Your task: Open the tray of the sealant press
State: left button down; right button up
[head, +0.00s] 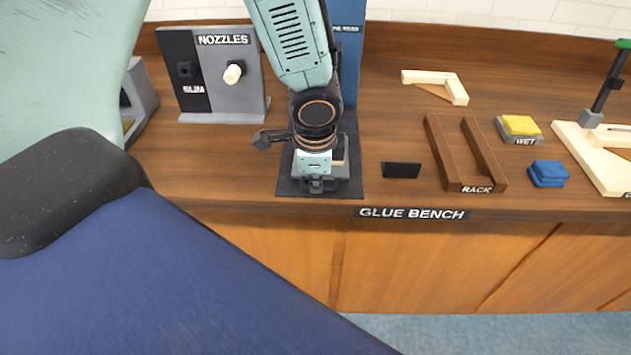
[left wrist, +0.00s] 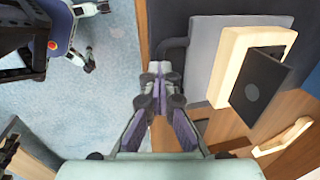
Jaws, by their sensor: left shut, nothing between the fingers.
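The sealant press shows its blue column (head: 350,70) in the head view, behind my left arm. Its dark base plate (head: 345,182) lies near the bench's front edge. My left gripper (head: 316,184) is over the front of this base, and it hides most of the press's tray. In the left wrist view the grey tray (left wrist: 203,62) carries a pale wooden frame (left wrist: 230,62), with a dark square plate (left wrist: 262,85) over the frame. A dark bar handle (left wrist: 173,48) runs along the tray's left side. My left gripper (left wrist: 160,75) is shut and empty, its fingertips close to the handle; contact is unclear. My right gripper is not in view.
The NOZZLES stand (head: 235,80) is left of the press. A small black plate (head: 401,170), the brown rack (head: 484,155), a yellow WET pad (head: 520,125) and a blue block (head: 548,173) lie to the right. Floor (head: 480,330) is clear before the bench.

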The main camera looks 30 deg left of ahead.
pick_arm(q)
jog(key=shift+s+d+f, duration=0.2)
jog(key=shift+s+d, duration=0.2)
jog(key=shift+s, duration=0.35)
jog(key=c, duration=2)
grip_release()
jog(key=shift+r, duration=0.1)
jog(key=shift+o, duration=0.8)
jog(key=o, duration=0.4)
jog(key=shift+w+a+f, duration=0.3)
jog(key=shift+w+a, duration=0.05)
jog(key=shift+w, duration=0.25)
jog(key=shift+s+d+r, duration=0.25)
jog(key=shift+s+r, duration=0.05)
jog(key=shift+r, duration=0.2)
jog(key=shift+w+a+r, duration=0.1)
jog(key=shift+w+r, duration=0.05)
jog(key=shift+r, duration=0.4)
jog(key=v, duration=1)
jog(key=shift+s+r, duration=0.25)
jog(key=shift+s, duration=0.05)
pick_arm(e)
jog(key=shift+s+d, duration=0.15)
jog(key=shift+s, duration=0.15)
